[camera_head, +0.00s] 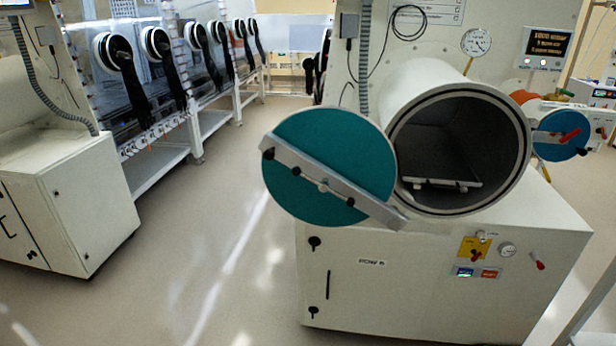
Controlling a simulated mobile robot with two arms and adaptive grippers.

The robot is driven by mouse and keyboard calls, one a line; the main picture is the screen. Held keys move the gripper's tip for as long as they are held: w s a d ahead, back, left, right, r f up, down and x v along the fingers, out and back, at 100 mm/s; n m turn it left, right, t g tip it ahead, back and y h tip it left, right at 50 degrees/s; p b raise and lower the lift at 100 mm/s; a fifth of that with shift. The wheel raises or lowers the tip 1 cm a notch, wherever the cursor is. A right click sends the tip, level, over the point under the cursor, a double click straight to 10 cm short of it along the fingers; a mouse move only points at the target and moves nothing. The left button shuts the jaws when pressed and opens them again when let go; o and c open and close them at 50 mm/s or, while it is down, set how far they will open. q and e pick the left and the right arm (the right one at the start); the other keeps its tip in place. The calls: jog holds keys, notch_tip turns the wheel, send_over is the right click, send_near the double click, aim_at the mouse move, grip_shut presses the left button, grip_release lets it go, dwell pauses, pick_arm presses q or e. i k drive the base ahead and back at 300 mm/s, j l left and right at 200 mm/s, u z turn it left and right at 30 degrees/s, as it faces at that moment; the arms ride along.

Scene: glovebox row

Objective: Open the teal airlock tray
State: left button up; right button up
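The airlock (398,160) is a large white cylinder with a dark bore, mounted on a white cabinet. Its round teal door (300,140) stands swung open to the left of the mouth, with a grey bar across its face. Inside the bore, a tray (440,184) lies low, with a pale front edge and small dark knobs near its ends. The tray is inside the cylinder; its surface looks dark in the shade, and I cannot tell its colour. Neither of my grippers shows in this view.
The white cabinet (390,290) below carries a yellow switch plate (473,248) and buttons. A blue disc with a red handle (570,136) stands at the right. Gloveboxes with black gloves (128,75) line the left. The floor (205,235) between is clear.

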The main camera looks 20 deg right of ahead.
aim_at(429, 154)
jog(key=z, duration=1.5)
